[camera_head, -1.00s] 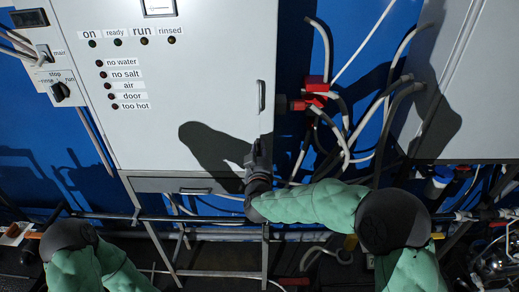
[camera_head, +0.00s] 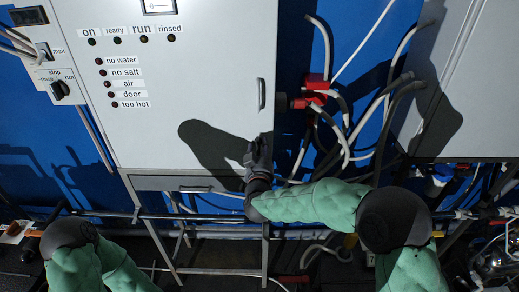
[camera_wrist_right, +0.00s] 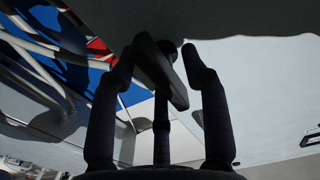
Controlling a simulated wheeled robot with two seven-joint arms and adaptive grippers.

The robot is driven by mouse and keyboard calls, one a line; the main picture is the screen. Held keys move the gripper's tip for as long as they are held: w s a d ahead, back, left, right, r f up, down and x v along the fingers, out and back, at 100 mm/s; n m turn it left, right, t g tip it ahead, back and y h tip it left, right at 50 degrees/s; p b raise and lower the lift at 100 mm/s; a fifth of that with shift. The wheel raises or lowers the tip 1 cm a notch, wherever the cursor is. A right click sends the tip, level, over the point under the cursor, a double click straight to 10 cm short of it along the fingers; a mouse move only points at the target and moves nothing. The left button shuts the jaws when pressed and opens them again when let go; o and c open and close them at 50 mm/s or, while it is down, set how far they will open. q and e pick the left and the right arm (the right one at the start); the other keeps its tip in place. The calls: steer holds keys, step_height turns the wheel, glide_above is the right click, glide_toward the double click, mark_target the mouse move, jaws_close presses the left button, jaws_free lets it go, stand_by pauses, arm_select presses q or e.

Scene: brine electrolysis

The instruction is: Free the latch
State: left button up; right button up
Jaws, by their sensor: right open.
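The latch (camera_head: 262,95) is a dark upright handle at the right edge of the white cabinet door (camera_head: 190,85). My right gripper (camera_head: 261,141) is in front of the door's lower right corner, just below the latch, with a small gap in the head view. In the right wrist view the latch (camera_wrist_right: 163,72) is a dark slanted bar on a round pivot, seen between the open fingers (camera_wrist_right: 160,95). Nothing is gripped, and I cannot tell whether a finger touches it. My left arm shows at lower left; its gripper is out of view.
A red valve block (camera_head: 316,90) with several pale hoses (camera_head: 345,130) is on the blue wall right of the latch. A grey cabinet (camera_head: 465,90) stands farther right. A metal frame (camera_head: 210,271) is below. The door front is clear.

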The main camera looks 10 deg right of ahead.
steer(key=s+a, duration=0.2)
steer(key=s, duration=0.9)
steer(key=shift+s+a, duration=0.2)
steer(key=shift+f, duration=0.1)
